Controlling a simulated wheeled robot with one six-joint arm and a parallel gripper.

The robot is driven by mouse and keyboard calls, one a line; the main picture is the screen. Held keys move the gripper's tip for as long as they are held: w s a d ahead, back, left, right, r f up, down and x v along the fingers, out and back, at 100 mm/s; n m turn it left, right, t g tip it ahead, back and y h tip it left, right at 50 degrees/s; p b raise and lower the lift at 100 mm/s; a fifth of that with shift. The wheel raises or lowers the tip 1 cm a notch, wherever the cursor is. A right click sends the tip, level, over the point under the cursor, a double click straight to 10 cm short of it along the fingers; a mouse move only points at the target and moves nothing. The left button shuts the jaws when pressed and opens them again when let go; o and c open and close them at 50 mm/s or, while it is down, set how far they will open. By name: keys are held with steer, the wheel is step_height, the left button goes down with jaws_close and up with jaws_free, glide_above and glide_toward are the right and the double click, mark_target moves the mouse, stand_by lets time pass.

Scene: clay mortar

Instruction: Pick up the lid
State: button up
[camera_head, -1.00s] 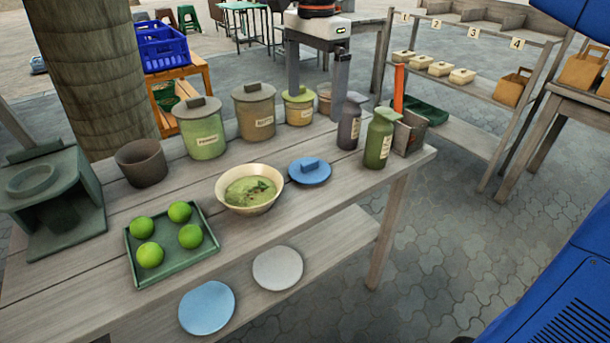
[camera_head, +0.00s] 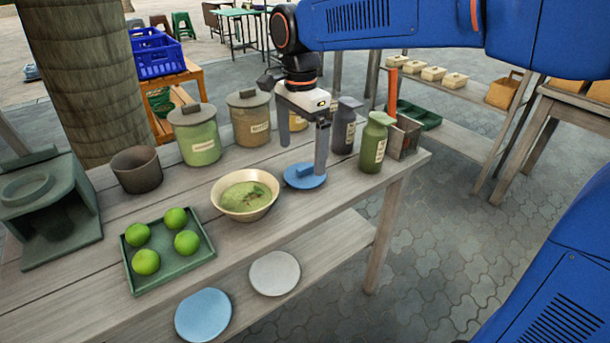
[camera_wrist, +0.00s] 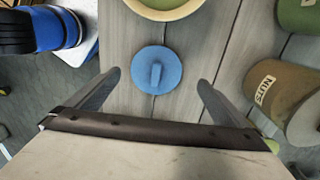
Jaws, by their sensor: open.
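The blue lid (camera_head: 304,177) lies flat on the wooden table, just right of the bowl of green soup (camera_head: 245,194). It is a round disc with a raised bar handle on top. In the wrist view the lid (camera_wrist: 157,70) sits between and beyond the two fingers, with its bar pointing roughly along my gripper's reach. My gripper (camera_head: 303,160) is open and empty, above the table near the lid, with one finger in front of the lid's right part in the head view. The gripper's fingers also show in the wrist view (camera_wrist: 157,82).
Lidded jars (camera_head: 196,135) stand behind the lid and a green bottle (camera_head: 374,146) and a dark bottle (camera_head: 345,128) stand to its right. A green tray (camera_head: 209,254) of limes is at the front left. Table between lid and front edge is clear.

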mark_target(305, 167)
steer(key=shift+s+d+f, duration=0.1)
steer(key=shift+d+f, duration=0.15)
steer(key=shift+f, duration=1.1)
steer(key=shift+s+d+f, duration=0.1)
steer(key=shift+d+f, duration=0.1)
steer(key=shift+f, duration=1.15)
steer(key=c, duration=1.1)
